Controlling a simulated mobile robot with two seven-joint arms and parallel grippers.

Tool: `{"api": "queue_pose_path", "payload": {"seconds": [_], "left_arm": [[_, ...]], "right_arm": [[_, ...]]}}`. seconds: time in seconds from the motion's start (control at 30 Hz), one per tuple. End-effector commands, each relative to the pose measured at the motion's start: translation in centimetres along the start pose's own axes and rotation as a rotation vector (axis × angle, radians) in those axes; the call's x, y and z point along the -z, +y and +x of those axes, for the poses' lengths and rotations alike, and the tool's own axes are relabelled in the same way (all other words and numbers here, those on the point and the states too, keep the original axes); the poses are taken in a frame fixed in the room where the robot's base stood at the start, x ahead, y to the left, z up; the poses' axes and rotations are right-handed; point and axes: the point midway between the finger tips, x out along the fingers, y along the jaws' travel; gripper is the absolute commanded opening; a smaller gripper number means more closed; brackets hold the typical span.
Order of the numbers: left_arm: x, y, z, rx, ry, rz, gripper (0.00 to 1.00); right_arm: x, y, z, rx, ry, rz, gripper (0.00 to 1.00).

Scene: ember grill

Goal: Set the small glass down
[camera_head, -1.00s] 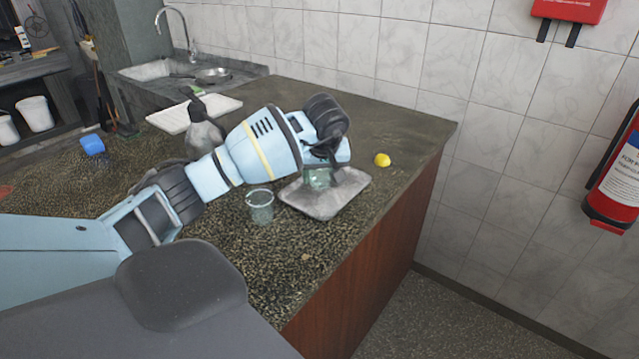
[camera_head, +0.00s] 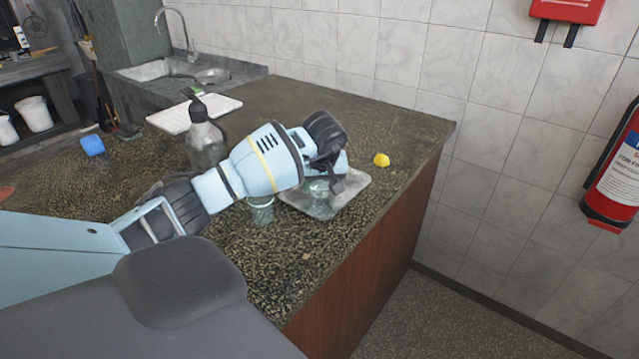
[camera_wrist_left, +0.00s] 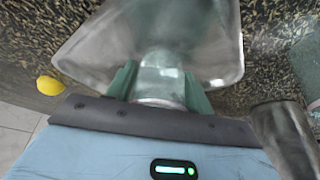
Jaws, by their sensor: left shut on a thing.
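My left gripper (camera_head: 326,180) is shut on the small clear glass (camera_head: 317,192) over the metal tray (camera_head: 350,193) near the counter's right edge. In the left wrist view the small glass (camera_wrist_left: 162,76) sits between the two green fingers (camera_wrist_left: 160,88), with the shiny tray (camera_wrist_left: 88,62) behind it. The glass looks close to the tray's surface; I cannot tell whether its base touches it. The gripper partly hides the glass in the head view. My right gripper is in neither view.
A larger glass (camera_head: 261,213) stands left of the tray, partly behind my left arm. A lemon (camera_head: 381,160) lies beyond the tray. A dark bottle (camera_head: 205,140), a white drainboard (camera_head: 222,106) and a blue block (camera_head: 92,145) stand farther left. The counter's front-right is clear.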

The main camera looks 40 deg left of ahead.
Motion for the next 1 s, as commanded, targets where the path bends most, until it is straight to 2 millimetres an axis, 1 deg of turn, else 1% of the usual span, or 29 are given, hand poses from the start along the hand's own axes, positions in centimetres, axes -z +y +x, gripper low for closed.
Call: {"api": "queue_pose_path", "payload": {"seconds": [0.1, 0.13, 0.27, 0.3, 0.53, 0.67, 0.77, 0.87, 1.0], "left_arm": [[-0.1, 0.0, 0.3, 0.001, 0.001, 0.000, 0.23], [-0.1, 0.0, 0.3, 0.001, 0.000, 0.001, 0.55], [-0.1, 0.0, 0.2, 0.000, 0.000, 0.000, 0.72], [-0.1, 0.0, 0.2, 0.000, 0.000, 0.000, 0.74], [-0.1, 0.0, 0.2, 0.000, 0.000, 0.000, 0.74], [0.1, 0.1, -0.4, -0.003, 0.001, -0.001, 0.74], [0.2, 0.1, -1.6, -0.004, 0.003, 0.000, 0.74], [0.2, 0.0, -3.5, -0.004, 0.004, 0.000, 0.74], [0.2, 0.1, -6.4, -0.004, 0.004, 0.001, 0.74]], "right_arm": [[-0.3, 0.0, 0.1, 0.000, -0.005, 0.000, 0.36], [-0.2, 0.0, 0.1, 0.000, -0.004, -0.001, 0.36], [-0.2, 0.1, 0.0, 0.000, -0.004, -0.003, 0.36], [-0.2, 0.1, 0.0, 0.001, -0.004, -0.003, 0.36], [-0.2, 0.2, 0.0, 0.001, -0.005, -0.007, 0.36], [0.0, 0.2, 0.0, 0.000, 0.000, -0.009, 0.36], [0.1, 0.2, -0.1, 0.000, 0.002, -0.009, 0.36], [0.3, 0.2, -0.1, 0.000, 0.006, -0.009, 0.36], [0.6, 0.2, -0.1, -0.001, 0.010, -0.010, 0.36]]}}
